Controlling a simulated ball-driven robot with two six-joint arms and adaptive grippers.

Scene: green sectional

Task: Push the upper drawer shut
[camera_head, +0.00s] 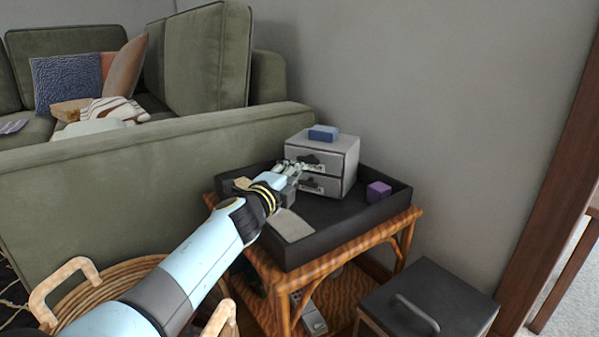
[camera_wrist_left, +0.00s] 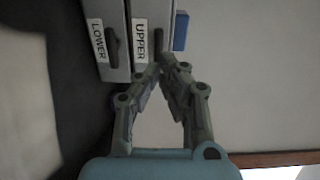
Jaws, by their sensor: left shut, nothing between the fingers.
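A small light-grey two-drawer unit (camera_head: 350,165) stands in the black tray at its back. The upper drawer (camera_head: 328,160) has a dark handle and a label; in the left wrist view its front reads UPPER (camera_wrist_left: 140,40). The lower drawer (camera_head: 328,186) is below it, labelled LOWER (camera_wrist_left: 98,42) in the wrist view. My left gripper (camera_head: 293,169) is shut and empty, its fingertips (camera_wrist_left: 166,63) close to the upper drawer's front. I cannot tell if they touch, or whether that drawer is flush. My right gripper is not in view.
A blue block (camera_head: 323,132) lies on the unit. The black tray (camera_head: 345,232) on a wicker table also holds a purple block (camera_head: 378,190) and a flat grey piece (camera_head: 291,226). A green sofa (camera_head: 130,165) stands left, a grey wall behind, a dark lidded box (camera_head: 450,290) at front right.

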